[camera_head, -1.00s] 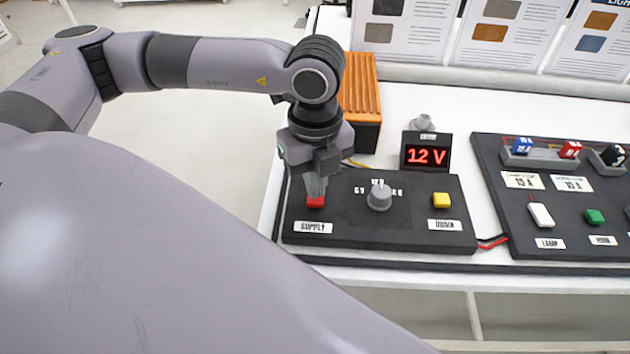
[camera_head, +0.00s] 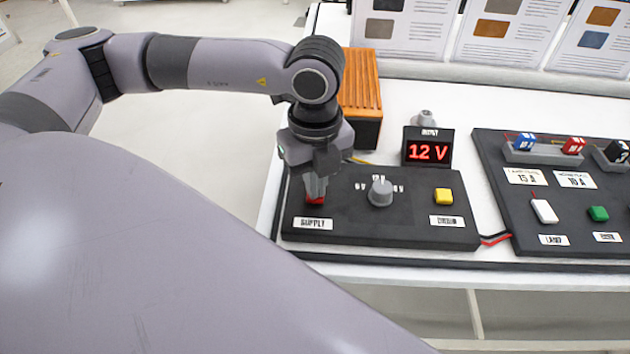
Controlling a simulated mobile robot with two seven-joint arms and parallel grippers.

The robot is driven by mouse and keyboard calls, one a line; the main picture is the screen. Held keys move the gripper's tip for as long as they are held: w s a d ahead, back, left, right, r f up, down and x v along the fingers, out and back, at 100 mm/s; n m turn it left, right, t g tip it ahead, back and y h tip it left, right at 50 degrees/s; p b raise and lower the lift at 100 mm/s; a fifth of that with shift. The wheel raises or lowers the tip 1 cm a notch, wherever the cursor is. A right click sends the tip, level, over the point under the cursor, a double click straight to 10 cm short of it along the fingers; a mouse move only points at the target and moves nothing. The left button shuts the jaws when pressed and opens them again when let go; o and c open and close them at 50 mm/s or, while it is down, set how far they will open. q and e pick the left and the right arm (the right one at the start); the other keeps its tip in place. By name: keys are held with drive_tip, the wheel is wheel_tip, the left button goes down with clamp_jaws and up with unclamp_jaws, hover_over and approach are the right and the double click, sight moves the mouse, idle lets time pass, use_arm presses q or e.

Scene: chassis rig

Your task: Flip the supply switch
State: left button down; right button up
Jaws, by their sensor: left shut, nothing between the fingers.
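The supply switch (camera_head: 314,201) is a small red rocker at the left of a black control panel (camera_head: 355,228), above a white label reading SUPPLY (camera_head: 313,224). My left gripper (camera_head: 317,190) points down with its shut fingertips right at the red switch, covering part of it. I cannot tell whether the tips press on it, nor which way the rocker is tilted. A grey knob (camera_head: 380,193) and a yellow button (camera_head: 444,196) sit farther right on the same panel. A display (camera_head: 428,150) behind it reads 12 V in red. My right gripper is not in view.
An orange ribbed box (camera_head: 361,85) stands behind my left gripper. A second black panel (camera_head: 510,213) at the right holds a white switch (camera_head: 544,211), a green one (camera_head: 598,213) and blue, red and black blocks. Printed cards (camera_head: 500,38) stand at the back. White table (camera_head: 405,95) shows between.

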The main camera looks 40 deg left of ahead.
use_arm(q)
drive_tip(key=shift+f+b, duration=0.35)
drive_tip(key=shift+f, duration=0.05)
drive_tip(key=shift+r+p, duration=2.2)
drive_tip(key=shift+r, duration=1.35)
